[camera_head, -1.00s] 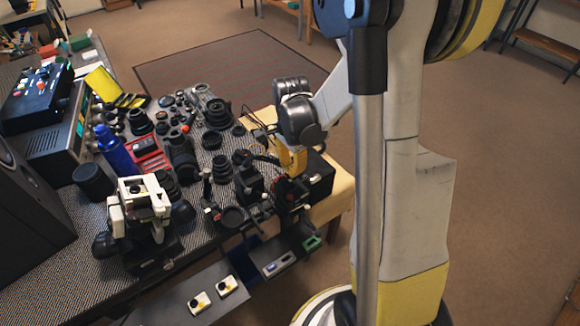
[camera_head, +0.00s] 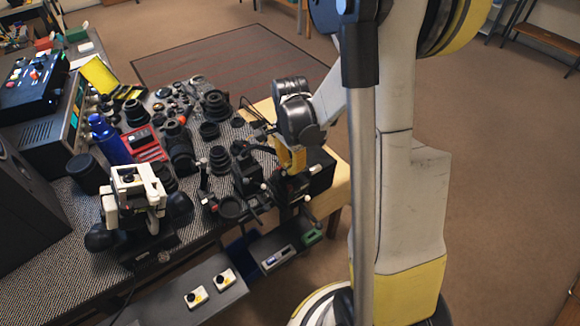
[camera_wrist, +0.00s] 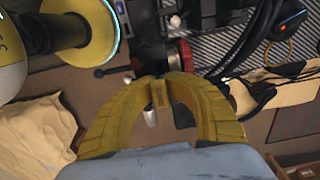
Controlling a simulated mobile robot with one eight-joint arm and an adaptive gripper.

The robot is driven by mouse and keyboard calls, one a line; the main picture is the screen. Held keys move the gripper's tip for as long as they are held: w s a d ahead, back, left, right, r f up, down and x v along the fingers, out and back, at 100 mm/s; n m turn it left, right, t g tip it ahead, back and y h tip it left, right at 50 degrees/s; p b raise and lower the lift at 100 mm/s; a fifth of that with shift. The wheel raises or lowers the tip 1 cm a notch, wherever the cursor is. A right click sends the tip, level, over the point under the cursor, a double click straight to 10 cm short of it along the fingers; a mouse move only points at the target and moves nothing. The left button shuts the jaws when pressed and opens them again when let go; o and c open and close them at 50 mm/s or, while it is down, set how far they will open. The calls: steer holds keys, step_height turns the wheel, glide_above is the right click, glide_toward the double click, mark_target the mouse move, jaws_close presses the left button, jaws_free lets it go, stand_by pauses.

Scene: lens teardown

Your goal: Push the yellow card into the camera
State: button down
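My gripper (camera_head: 291,160) has yellow fingers and points down over the front right of the bench, above dark camera gear. In the wrist view, the curved fingers of my gripper (camera_wrist: 165,82) come together at the tips. A small yellow patch with dark marks lies between them; I cannot tell whether it is the yellow card or part of a finger. A dark camera-like body with a red ring (camera_wrist: 186,56) lies just beyond the fingertips. I cannot tell whether the fingertips touch it. No separate yellow card is clearly visible, and the camera's card slot cannot be made out.
A white camera-like device (camera_head: 134,190) stands at the bench front. Many black lenses, a blue bottle (camera_head: 109,140) and a red case (camera_head: 145,146) crowd the bench. Open drawers (camera_head: 240,296) jut out below its front edge. Carpet to the right is clear.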

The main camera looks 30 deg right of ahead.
mark_target(290, 179)
steer(key=shift+f, duration=0.2)
steer(key=shift+f+b, duration=1.1)
steer(key=shift+b, duration=0.05)
steer(key=shift+f+b, duration=0.15)
steer(key=shift+b, duration=0.15)
stand_by(0.9)
steer(key=shift+f+b, duration=0.45)
steer(key=shift+f, duration=0.05)
steer(key=shift+f, duration=0.1)
stand_by(0.4)
steer(key=shift+f+b, duration=0.5)
steer(key=shift+b, duration=0.05)
